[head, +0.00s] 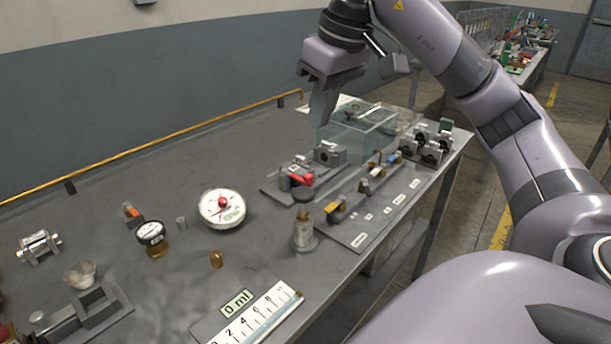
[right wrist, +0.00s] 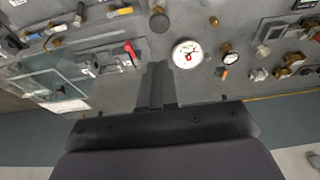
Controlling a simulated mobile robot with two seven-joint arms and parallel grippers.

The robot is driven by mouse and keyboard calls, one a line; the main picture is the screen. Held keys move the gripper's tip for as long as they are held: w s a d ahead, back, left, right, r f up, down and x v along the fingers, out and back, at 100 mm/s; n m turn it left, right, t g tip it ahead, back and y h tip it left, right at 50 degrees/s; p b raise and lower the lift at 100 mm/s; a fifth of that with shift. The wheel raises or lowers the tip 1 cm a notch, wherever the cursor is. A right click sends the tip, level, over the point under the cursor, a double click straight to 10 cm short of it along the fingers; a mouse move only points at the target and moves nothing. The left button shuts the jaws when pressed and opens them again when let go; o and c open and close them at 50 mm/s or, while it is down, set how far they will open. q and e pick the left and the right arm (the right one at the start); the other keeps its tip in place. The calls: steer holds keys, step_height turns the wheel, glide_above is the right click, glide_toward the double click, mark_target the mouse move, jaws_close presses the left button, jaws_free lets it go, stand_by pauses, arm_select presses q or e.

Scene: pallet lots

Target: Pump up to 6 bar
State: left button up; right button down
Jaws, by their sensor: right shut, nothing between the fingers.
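A white round dial gauge (head: 222,208) with a red centre lies on the bench; it also shows in the right wrist view (right wrist: 187,54). Its reading is too small to tell. A metal cylinder with a dark round knob on top, which looks like the hand pump (head: 304,232), stands to the right of the gauge. Its dark knob shows in the right wrist view (right wrist: 159,20). A red lever (head: 300,179) sits on a block behind it. My right gripper (head: 321,118) is shut and empty, above the back of the bench, apart from all of these. My left gripper is out of view.
A smaller dial gauge (head: 151,233) stands left of the large one. A clear box (head: 365,130) stands at the back right, by plates with valves and fittings (head: 362,215). A yellow rail (head: 150,145) runs along the back.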

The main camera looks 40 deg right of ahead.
mark_target(308, 194)
steer(key=x, duration=0.9)
steer(key=s+x, duration=0.1)
steer(key=x, duration=0.3)
steer(key=shift+f+b, duration=0.4)
steer(key=shift+f, duration=0.05)
step_height(308, 194, down, 4)
steer(key=b, duration=0.3)
steer(key=shift+r, duration=0.2)
steer(key=shift+a+f, duration=0.1)
steer(key=shift+s, duration=0.1)
steer(key=v, duration=0.7)
steer(key=shift+r, duration=0.4)
